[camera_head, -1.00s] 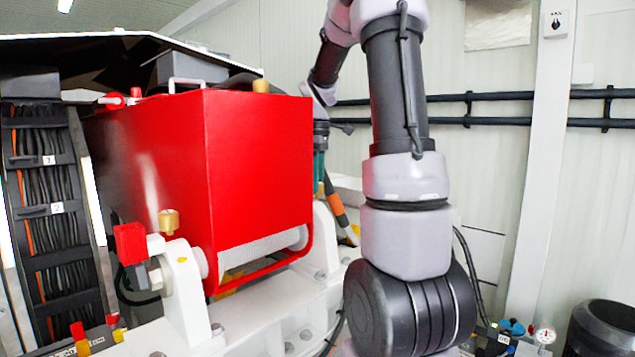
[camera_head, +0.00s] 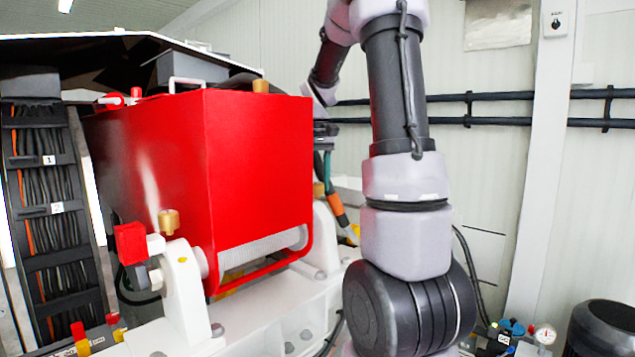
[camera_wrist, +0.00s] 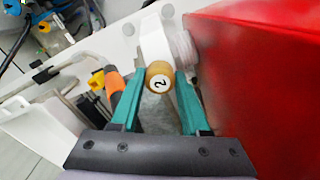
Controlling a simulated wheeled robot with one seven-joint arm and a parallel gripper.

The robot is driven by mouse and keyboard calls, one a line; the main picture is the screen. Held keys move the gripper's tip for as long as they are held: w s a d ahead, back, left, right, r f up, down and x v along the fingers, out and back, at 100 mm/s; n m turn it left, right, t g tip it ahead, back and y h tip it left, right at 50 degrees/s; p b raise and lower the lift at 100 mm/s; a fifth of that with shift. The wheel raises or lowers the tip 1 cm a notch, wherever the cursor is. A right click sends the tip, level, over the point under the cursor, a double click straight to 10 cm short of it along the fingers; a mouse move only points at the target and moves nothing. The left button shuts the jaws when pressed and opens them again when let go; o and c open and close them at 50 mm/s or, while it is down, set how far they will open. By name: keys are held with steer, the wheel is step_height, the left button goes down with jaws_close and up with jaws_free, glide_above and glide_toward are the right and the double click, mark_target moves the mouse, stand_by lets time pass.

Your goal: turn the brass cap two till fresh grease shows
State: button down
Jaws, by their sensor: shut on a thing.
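Brass cap two (camera_wrist: 158,86) is a round brass cap with a white disc marked 2, set beside a white bracket (camera_wrist: 156,40) in the wrist view. My gripper (camera_wrist: 159,78) has its green fingers on either side of the cap and is shut on it. In the head view my gripper (camera_head: 322,168) is partly hidden behind the red housing (camera_head: 255,160), and a bit of brass (camera_head: 319,189) shows below it. I cannot make out any grease at the cap.
Another brass cap (camera_head: 168,221) sits on the near bracket, and a brass piece (camera_head: 261,86) tops the housing. The red housing (camera_wrist: 255,80) rises close on the right in the wrist view. An orange-and-black handle (camera_wrist: 114,84) lies just left of my fingers.

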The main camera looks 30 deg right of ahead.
mark_target(318, 183)
steer(key=shift+m, duration=1.9)
steer(key=shift+c, duration=2)
jaws_free()
steer(key=shift+r, duration=0.1)
step_height(318, 183, up, 11)
